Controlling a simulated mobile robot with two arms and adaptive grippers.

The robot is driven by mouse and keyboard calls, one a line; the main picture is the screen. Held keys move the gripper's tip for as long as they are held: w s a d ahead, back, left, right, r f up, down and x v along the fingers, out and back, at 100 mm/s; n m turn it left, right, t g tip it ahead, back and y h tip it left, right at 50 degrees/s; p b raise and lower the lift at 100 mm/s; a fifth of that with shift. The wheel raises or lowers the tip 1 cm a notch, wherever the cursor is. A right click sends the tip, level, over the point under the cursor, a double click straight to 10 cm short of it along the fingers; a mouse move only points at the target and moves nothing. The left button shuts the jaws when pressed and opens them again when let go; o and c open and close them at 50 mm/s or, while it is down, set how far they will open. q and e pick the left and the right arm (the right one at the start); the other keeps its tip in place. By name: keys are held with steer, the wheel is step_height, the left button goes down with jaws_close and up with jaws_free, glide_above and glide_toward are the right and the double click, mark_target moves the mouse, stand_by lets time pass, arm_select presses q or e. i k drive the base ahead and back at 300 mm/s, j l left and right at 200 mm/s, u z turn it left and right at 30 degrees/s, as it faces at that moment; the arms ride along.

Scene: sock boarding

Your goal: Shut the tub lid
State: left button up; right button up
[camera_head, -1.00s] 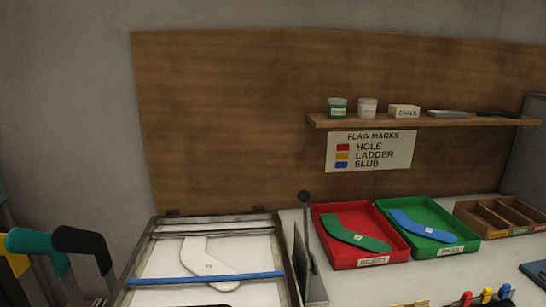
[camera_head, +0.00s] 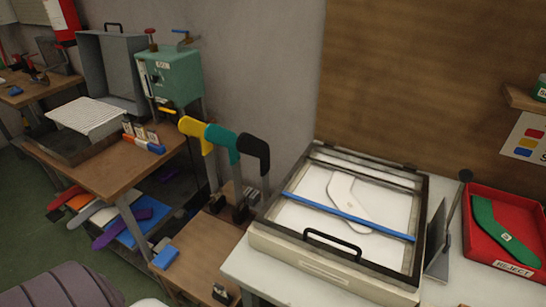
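A grey lid-like panel (camera_head: 108,72) with raised sides and a black handle on its top edge stands upright at the back of the left wooden bench. In front of it lies a low dark tub or tray (camera_head: 72,150), with a white ribbed sheet (camera_head: 88,117) at its top. The panel looks like the tub's raised lid, but the hinge is too small to make out. Neither of my grippers is in view.
A green box machine (camera_head: 172,78) stands right of the panel. Small bottles and a blue-and-white item (camera_head: 143,145) sit near the bench's right edge. Yellow, teal and black sock forms (camera_head: 254,152) stand farther right, beside a framed light box (camera_head: 330,258) and a red reject tray (camera_head: 480,240).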

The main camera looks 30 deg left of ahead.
mark_target(88, 42)
steer(key=u, duration=0.4)
steer(key=j+u, duration=0.7)
steer(key=u, duration=0.2)
steer(key=i+j+u, duration=0.15)
steer(key=j+u, duration=0.25)
steer(key=l, duration=0.1)
